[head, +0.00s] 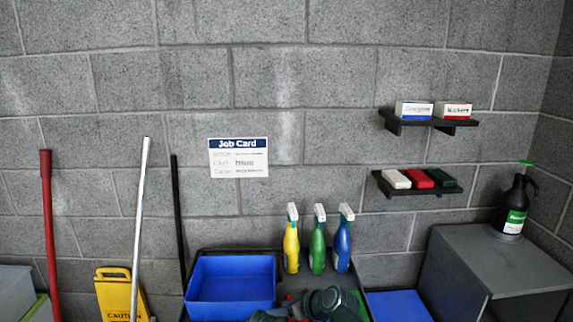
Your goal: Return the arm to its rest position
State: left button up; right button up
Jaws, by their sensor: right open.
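My right gripper (284,312) is at the bottom edge of the head view, in front of the dark cart top. It is open, and part of it is cut off by the picture edge. The dark rounded arm part beside it is mine. I see nothing held between its fingers. My left gripper is not in view. The buffer pads, one white (396,179), one red (419,178) and one dark green (441,178), lie side by side on the lower wall shelf (423,191), well away from the gripper.
A blue bin (231,306) sits left of the gripper. Yellow (291,246), green (317,246) and blue (342,246) spray bottles stand behind it. A grey cabinet (470,262) with a black pump bottle (511,207) stands right. A yellow caution sign (112,290) and several poles stand left.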

jog(key=s+d+f+m+g+h, duration=0.1)
jog(key=s+d+f+g+h, duration=0.1)
jog(key=s, duration=0.4)
jog(key=s+d+f+m+g+h, duration=0.1)
jog(key=s+d+f+g+h, duration=0.1)
jog(key=s, duration=0.4)
jog(key=s+d+f+m+g+h, duration=0.1)
jog(key=s+d+f+g+h, duration=0.1)
jog(key=s+f+g+h, duration=0.1)
jog(key=s+f+h, duration=0.1)
jog(key=s+h, duration=0.1)
jog(key=s, duration=0.1)
jog(key=shift+s+d+m, duration=0.2)
jog(key=shift+d+m, duration=0.15)
jog(key=shift+m, duration=0.05)
